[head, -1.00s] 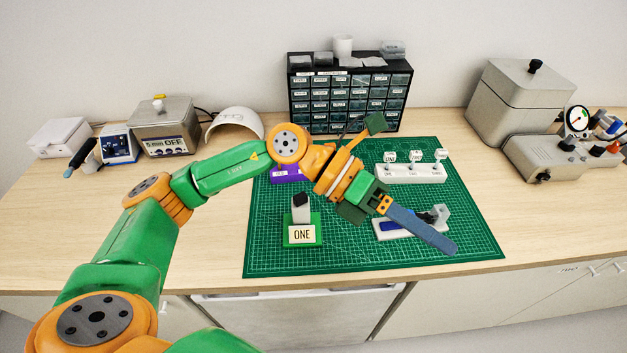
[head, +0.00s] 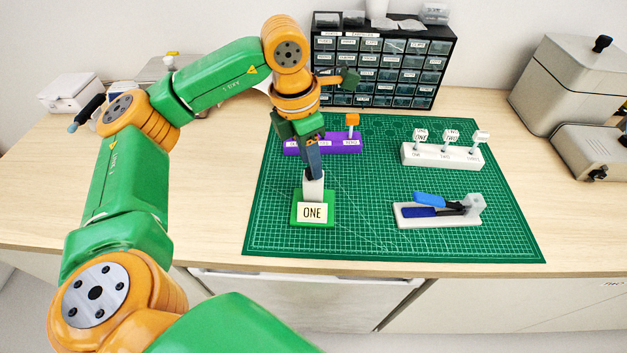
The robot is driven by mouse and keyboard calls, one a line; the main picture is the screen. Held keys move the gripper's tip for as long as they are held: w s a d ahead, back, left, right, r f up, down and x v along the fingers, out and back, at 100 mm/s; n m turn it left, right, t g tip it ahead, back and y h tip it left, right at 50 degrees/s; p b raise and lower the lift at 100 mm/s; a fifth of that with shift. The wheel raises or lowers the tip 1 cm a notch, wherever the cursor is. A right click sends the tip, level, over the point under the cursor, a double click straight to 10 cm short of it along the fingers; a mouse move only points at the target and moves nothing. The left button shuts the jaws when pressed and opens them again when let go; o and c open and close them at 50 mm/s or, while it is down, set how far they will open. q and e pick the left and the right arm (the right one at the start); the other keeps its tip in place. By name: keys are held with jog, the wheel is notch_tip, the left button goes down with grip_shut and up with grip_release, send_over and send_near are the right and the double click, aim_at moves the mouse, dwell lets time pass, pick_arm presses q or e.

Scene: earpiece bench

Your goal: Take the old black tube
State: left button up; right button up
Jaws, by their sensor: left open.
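A green stand (head: 322,220) with a label reading ONE sits on the green cutting mat (head: 370,240). A pale upright post (head: 314,188) rises from the stand. My left gripper (head: 315,172) points down directly over the post, its dark fingers at the post's top. It is open. The old black tube is not clearly visible now; the fingers cover the place where a black piece sat on the post. I cannot tell whether the fingers touch it. My right gripper is not in view.
A purple rack (head: 340,144) with an orange piece (head: 352,120) stands behind. A white rack (head: 440,156) with labelled pieces is at the right. A blue-handled tool (head: 433,199) lies on a white base. A drawer cabinet (head: 380,60) stands at the back. The mat's front middle is clear.

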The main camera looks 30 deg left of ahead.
pick_arm(q)
jog(key=shift+f, duration=0.75)
jog(key=shift+w+d+r, duration=0.1)
jog(key=shift+d, duration=0.05)
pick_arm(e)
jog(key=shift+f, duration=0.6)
pick_arm(q)
grip_shut()
jog(key=shift+r, duration=0.15)
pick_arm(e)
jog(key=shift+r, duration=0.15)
pick_arm(q)
jog(key=shift+r+p, duration=3.4)
jog(key=shift+r, duration=0.6)
jog(key=shift+f, duration=0.1)
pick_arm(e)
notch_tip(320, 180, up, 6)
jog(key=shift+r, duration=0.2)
